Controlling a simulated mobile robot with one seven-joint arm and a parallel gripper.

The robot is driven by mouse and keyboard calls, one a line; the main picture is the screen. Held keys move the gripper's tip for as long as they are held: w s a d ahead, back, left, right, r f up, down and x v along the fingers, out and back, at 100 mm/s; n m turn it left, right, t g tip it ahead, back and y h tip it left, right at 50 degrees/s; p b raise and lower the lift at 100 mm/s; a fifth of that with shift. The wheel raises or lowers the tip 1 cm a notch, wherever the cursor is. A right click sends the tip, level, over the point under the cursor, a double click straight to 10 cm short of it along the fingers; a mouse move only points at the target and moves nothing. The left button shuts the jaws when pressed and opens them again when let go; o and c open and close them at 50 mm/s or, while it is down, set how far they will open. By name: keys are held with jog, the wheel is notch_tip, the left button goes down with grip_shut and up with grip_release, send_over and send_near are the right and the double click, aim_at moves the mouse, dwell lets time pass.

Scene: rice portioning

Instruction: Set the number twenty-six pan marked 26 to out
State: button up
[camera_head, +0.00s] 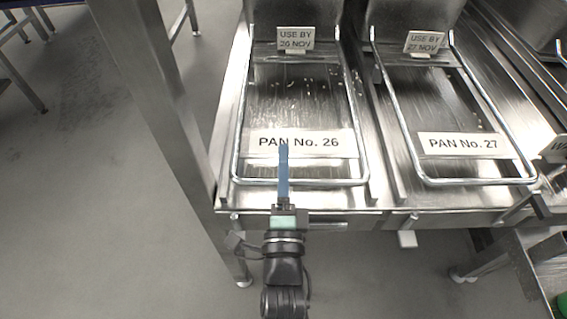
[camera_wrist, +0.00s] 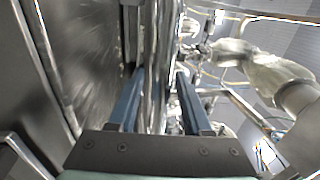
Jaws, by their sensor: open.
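The pan marked 26 (camera_head: 300,105) is a shiny metal pan in the left bay, with a white "PAN No. 26" label (camera_head: 327,143) near its front. A wire loop handle (camera_head: 330,182) runs along its sides and across its front. My gripper (camera_head: 284,148) reaches in from the front, its blue fingers overlapping the front bar of the loop and the label's left part. In the wrist view my gripper (camera_wrist: 160,78) has its two blue fingers apart, with upright shiny metal edges seen between them. I cannot tell whether the handle bar lies between the fingers.
The pan marked 27 (camera_head: 440,105), with its own wire loop, stands just to the right. "USE BY" cards (camera_head: 295,38) stand behind both pans. A metal post (camera_head: 150,90) rises at the left, with open floor (camera_head: 90,200) beyond it.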

grip_shut()
jog(key=shift+r, duration=0.15)
